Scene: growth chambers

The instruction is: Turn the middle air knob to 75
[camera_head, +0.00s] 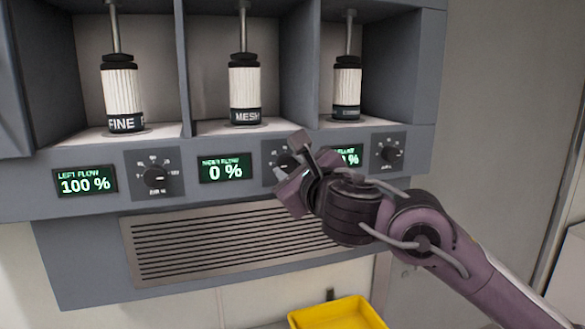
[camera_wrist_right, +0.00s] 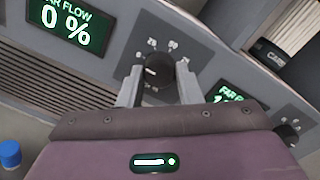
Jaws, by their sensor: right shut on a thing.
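The middle air knob (camera_head: 284,160) is a round black knob on a dark dial plate, right of the green display reading 0 % (camera_head: 224,169). In the right wrist view, the knob (camera_wrist_right: 158,68) sits between my right gripper's (camera_wrist_right: 158,87) two grey fingers, which are shut on its sides. Its white pointer mark faces left in that view, toward the low end of the printed scale. In the head view, my right gripper (camera_head: 292,165) covers part of the knob and its dial. My left gripper is not in view.
The left display (camera_head: 85,181) reads 100 %, with its knob (camera_head: 155,177) beside it. The right display (camera_head: 350,156) is partly hidden by my gripper; its knob (camera_head: 390,153) is clear. Bays with white cylinders stand above. A vent grille (camera_head: 190,245) and yellow tray (camera_head: 335,314) are below.

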